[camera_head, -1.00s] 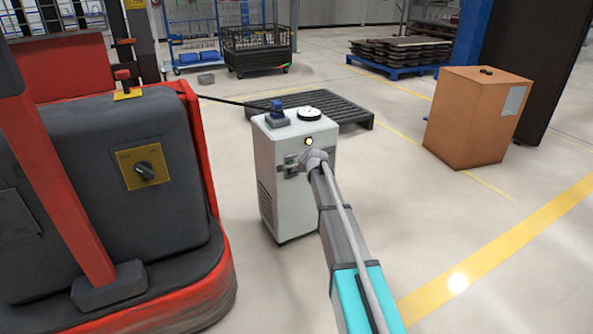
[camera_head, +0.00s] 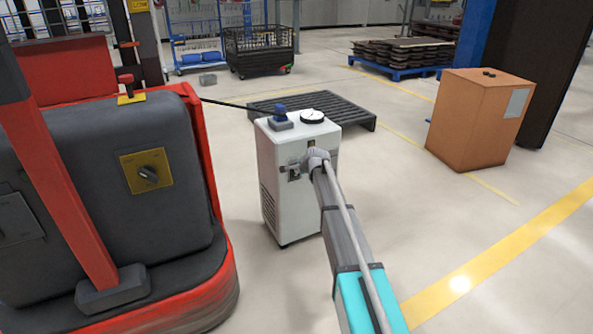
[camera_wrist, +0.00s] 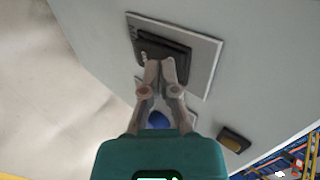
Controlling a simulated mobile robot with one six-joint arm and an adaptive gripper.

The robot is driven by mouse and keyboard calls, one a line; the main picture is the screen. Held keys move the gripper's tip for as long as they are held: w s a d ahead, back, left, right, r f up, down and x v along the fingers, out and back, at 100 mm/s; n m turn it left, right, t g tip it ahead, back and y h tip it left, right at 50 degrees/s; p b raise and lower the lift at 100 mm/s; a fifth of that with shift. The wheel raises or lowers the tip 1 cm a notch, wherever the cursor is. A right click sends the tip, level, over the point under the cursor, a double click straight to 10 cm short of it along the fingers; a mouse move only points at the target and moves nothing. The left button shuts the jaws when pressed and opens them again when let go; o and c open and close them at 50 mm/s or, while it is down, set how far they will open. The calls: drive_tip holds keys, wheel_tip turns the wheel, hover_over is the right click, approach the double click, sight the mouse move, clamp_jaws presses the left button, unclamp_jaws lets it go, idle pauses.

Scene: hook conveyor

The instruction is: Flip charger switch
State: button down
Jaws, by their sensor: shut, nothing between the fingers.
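In the head view my wrist partly hides the switch. The lamp (camera_wrist: 234,138) beside the switch looks dull amber and unlit.
A red and grey vehicle (camera_head: 110,180) with a yellow-plated knob (camera_head: 147,172) stands close left. A dark pallet (camera_head: 350,110) lies behind the charger. An orange box (camera_head: 475,120) stands at right. The floor between charger and box is clear.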

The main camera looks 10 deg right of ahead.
drive_tip(key=shift+a+r+p, duration=0.15)
drive_tip(key=shift+r+p, duration=0.55)
drive_tip(key=shift+r, duration=0.1)
drive_tip(key=shift+s, duration=0.15)
drive_tip(key=p+v, duration=0.9)
drive_tip(key=v, duration=0.4)
drive_tip(key=shift+w+r, duration=0.2)
idle(0.5)
